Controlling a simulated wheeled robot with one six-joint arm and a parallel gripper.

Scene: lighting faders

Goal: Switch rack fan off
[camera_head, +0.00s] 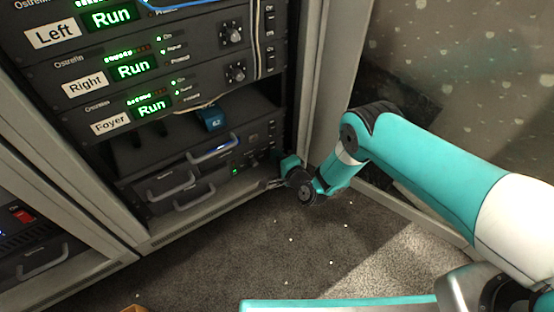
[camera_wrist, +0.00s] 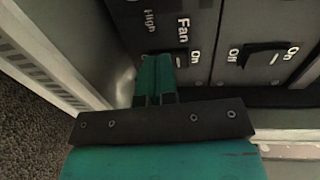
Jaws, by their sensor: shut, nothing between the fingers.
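My gripper (camera_wrist: 158,62) shows in the wrist view with its teal fingers together and nothing between them. Its tips are at a dark panel, beside the rocker switch labelled Fan (camera_wrist: 182,64). In the head view my gripper (camera_head: 274,184) is low at the right end of the rack (camera_head: 147,243), in front of the bottom units. The fan switch is too small to make out there.
Another rocker switch (camera_wrist: 266,57) marked Off and On sits to the right in the wrist view. A pale rack post (camera_wrist: 62,50) stands close at left. The lower rack units have protruding handles (camera_head: 172,186). Carpet (camera_head: 235,250) in front is mostly clear.

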